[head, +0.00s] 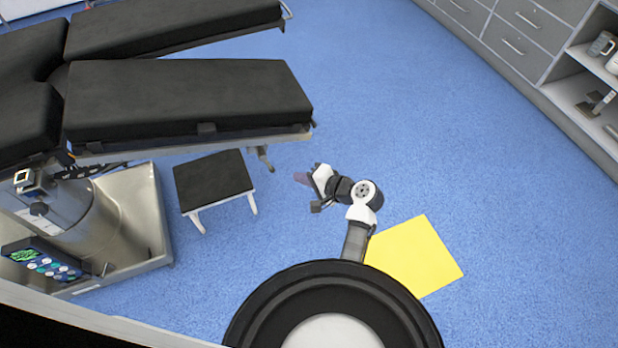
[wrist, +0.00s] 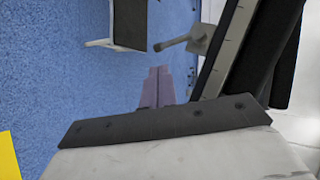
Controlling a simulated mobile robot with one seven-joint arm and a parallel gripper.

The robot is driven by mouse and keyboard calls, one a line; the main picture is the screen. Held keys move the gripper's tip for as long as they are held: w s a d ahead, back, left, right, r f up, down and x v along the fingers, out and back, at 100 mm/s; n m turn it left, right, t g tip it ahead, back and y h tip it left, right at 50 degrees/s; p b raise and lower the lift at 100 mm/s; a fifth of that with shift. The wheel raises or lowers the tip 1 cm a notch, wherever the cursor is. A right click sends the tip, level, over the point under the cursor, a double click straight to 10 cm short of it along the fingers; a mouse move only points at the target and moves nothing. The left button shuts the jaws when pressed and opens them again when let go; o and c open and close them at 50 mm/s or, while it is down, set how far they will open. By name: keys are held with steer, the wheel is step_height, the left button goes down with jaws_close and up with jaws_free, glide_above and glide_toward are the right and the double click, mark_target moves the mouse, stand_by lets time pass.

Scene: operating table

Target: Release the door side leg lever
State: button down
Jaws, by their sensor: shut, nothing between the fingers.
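The operating table has two black leg sections; the nearer leg section (head: 185,95) ends to the left of my gripper. A small grey lever (head: 264,158) hangs under the outer end of this section. In the wrist view a grey lever (wrist: 178,42) with a rounded tip sticks out to the left from a bracket beside the black leg pad (wrist: 262,50). My gripper (head: 299,177) is to the right of the lever and apart from it. In the wrist view my gripper's purple fingers (wrist: 158,70) are together, with nothing between them, below the lever in the picture.
A black-topped step stool (head: 213,178) with white legs stands under the leg section. The table's metal base (head: 150,210) is at the left. A yellow sheet (head: 415,258) lies on the blue floor. Grey drawers (head: 512,45) and shelves line the upper right. The floor between is clear.

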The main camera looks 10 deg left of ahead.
steer(key=r+x, duration=0.1)
steer(key=x, duration=0.7)
steer(key=shift+w+a+p, duration=0.2)
steer(key=shift+a+p, duration=0.15)
steer(key=shift+a, duration=0.1)
